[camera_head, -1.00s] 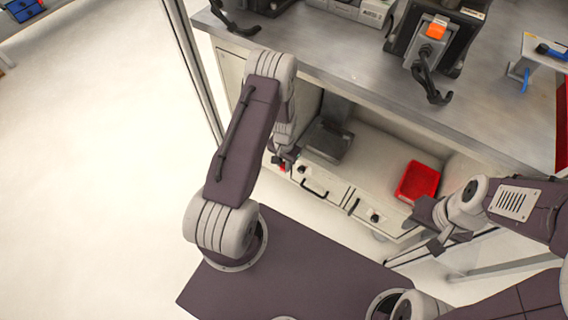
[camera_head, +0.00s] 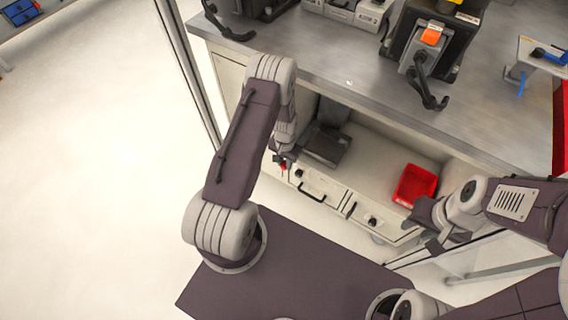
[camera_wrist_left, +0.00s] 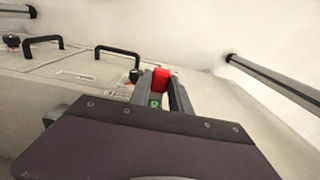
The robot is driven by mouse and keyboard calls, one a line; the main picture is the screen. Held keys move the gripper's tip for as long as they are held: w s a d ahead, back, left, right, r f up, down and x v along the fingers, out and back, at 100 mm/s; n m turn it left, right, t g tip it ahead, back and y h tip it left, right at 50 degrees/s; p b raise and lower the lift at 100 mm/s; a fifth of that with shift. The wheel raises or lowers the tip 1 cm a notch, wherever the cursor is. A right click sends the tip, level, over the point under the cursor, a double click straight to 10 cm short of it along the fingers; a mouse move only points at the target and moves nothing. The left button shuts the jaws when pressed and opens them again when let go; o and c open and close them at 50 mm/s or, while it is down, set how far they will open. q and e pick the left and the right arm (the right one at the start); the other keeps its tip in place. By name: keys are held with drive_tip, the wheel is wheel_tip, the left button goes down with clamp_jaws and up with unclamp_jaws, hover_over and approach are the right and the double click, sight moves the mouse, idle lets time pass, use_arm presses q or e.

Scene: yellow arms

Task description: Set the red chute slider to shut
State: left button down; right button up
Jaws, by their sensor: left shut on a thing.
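The red slider (camera_wrist_left: 160,79) shows as a small red block between the two dark fingers of my left gripper (camera_wrist_left: 163,90) in the left wrist view. My left gripper is shut on it. A small green mark (camera_wrist_left: 155,101) shows just below the red block. In the head view, my left gripper (camera_head: 283,162) is at the left end of the drawer fronts, and only a bit of red shows at its tips. The chute around the slider is mostly hidden by the gripper. My right gripper (camera_head: 436,232) hangs at the right, apart from the slider; its jaw gap is unclear.
Drawers with black handles (camera_head: 312,192) and dark knobs (camera_head: 372,221) line the cabinet front. A red bin (camera_head: 414,186) and a dark device (camera_head: 326,147) sit on the lower shelf. The grey worktop (camera_head: 340,70) carries machines above. Open floor (camera_head: 90,180) lies left.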

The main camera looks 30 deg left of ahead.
use_arm(q)
drive_tip(key=c, duration=1.2)
unclamp_jaws()
